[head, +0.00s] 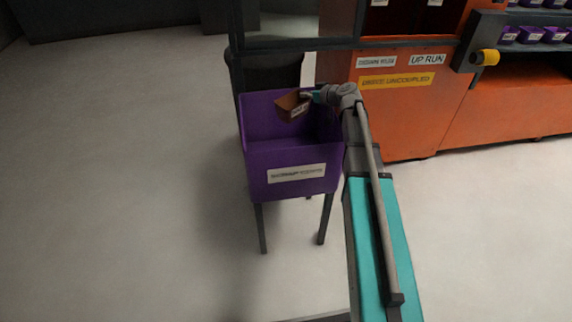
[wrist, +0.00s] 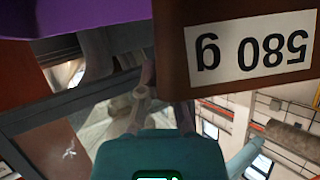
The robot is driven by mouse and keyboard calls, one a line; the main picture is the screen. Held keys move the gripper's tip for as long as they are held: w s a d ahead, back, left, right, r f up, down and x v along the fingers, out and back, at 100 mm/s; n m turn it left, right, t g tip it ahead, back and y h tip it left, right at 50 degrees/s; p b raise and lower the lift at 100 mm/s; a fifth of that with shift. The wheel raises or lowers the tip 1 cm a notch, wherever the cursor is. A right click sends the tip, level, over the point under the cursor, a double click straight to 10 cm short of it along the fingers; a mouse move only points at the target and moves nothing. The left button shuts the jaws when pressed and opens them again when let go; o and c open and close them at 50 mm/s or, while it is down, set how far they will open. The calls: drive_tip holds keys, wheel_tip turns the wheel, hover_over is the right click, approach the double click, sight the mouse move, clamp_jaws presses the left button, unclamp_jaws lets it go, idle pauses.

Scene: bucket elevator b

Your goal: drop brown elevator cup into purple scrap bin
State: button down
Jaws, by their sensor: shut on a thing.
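The brown elevator cup (head: 291,106) is held at the end of my arm, over the right side of the purple scrap bin's opening in the head view. In the wrist view the cup (wrist: 235,75) fills the upper right and bears a white label "580 g", which appears upside down. My gripper (head: 312,97) is shut on the cup; its fingertips are partly hidden. The purple scrap bin (head: 258,186) stands on dark legs with a white label on its front. A purple edge of the bin (wrist: 90,15) shows at the top left of the wrist view.
An orange machine housing (head: 430,115) with labels stands to the right of the bin. A yellow knob (head: 487,57) sticks out from it. Small purple cups (head: 532,34) sit on a shelf at the upper right. The floor (head: 110,190) to the left is clear.

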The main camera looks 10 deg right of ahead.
drive_tip(key=c, duration=0.7)
unclamp_jaws()
drive_tip(key=shift+r, duration=0.1)
